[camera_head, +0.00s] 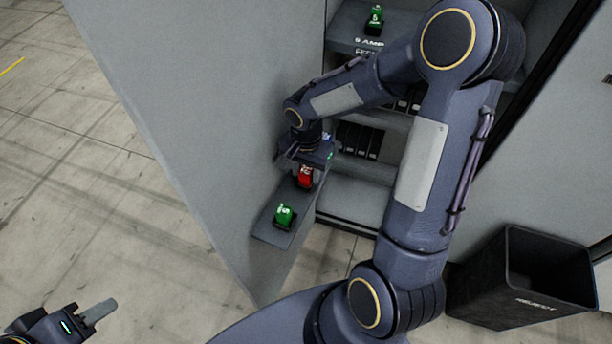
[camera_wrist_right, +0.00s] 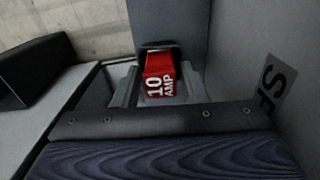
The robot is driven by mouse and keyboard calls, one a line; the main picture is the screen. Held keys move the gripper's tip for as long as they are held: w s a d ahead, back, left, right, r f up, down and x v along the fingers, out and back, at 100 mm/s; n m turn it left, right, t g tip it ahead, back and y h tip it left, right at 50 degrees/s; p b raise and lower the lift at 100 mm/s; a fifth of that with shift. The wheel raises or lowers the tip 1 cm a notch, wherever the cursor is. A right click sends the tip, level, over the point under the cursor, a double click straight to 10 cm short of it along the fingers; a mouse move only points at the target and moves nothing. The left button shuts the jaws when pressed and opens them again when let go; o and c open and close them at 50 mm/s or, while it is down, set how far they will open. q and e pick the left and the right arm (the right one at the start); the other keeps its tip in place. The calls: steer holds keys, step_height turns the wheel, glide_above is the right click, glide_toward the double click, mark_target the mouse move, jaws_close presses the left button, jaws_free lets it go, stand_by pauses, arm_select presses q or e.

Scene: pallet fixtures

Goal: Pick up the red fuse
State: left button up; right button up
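The red fuse (camera_head: 305,176), a block marked "10 AMP", sits on a narrow grey shelf (camera_head: 268,234) inside the cabinet door. My right gripper (camera_head: 303,160) is over it from above, and the arm partly hides the fuse. In the right wrist view the red fuse (camera_wrist_right: 160,80) stands between two grey fingers (camera_wrist_right: 160,88). The fingers appear open, one on each side, with no clear contact. My left gripper (camera_head: 100,312) is at the bottom left over the floor, away from the fuses; its opening cannot be judged.
A green fuse (camera_head: 284,215) sits on the same shelf in front of the red one. A blue item (camera_head: 326,138) shows behind it, mostly hidden. Another green fuse (camera_head: 375,20) is on the cabinet's upper shelf. A black bin (camera_head: 480,290) stands at the right.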

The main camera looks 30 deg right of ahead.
mark_target(306, 169)
steer(key=c, duration=0.7)
steer(key=shift+c, duration=0.2)
steer(key=shift+r, duration=0.1)
steer(key=shift+r, duration=0.4)
step_height(306, 169, up, 2)
steer(key=shift+w+r, duration=0.1)
steer(key=shift+r, duration=0.1)
steer(key=s+d+r+b, duration=0.1)
steer(key=s+d+r, duration=0.1)
steer(key=s+r, duration=0.7)
steer(key=s, duration=0.5)
steer(key=shift+d+r, duration=0.2)
steer(key=shift+r, duration=0.2)
